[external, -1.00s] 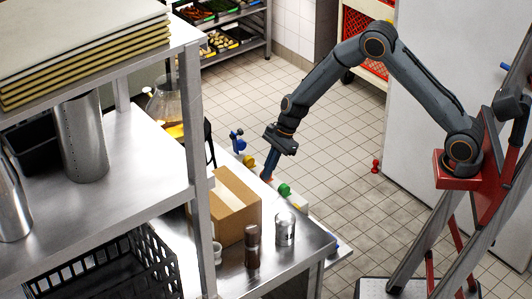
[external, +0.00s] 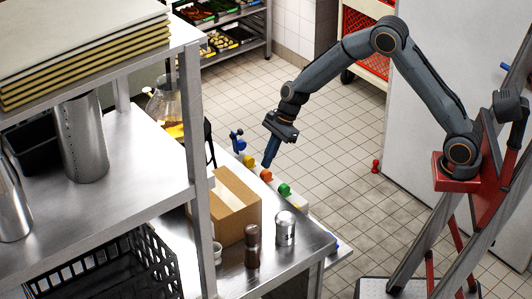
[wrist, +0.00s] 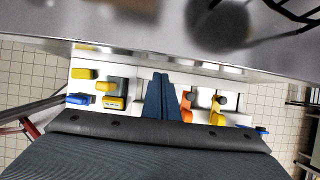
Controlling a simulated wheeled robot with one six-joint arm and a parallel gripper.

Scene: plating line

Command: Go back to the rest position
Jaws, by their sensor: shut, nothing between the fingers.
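My gripper (external: 268,161) hangs from my raised arm near the edge of the steel table, pointing down with its dark blue fingers together. It is shut and empty. In the wrist view its closed fingers (wrist: 160,97) stand over a white panel (wrist: 140,72) with coloured pieces on it. In the external view an orange knob (external: 266,176), a green knob (external: 284,190) and a yellow knob (external: 248,161) sit in a row beside the fingers. I cannot tell from the external view how far apart the fingers and knobs are.
A cardboard box (external: 232,206), a pepper mill (external: 252,246) and a metal shaker (external: 285,228) stand on the steel table (external: 300,256). A steel shelf (external: 130,160) rises at the left.

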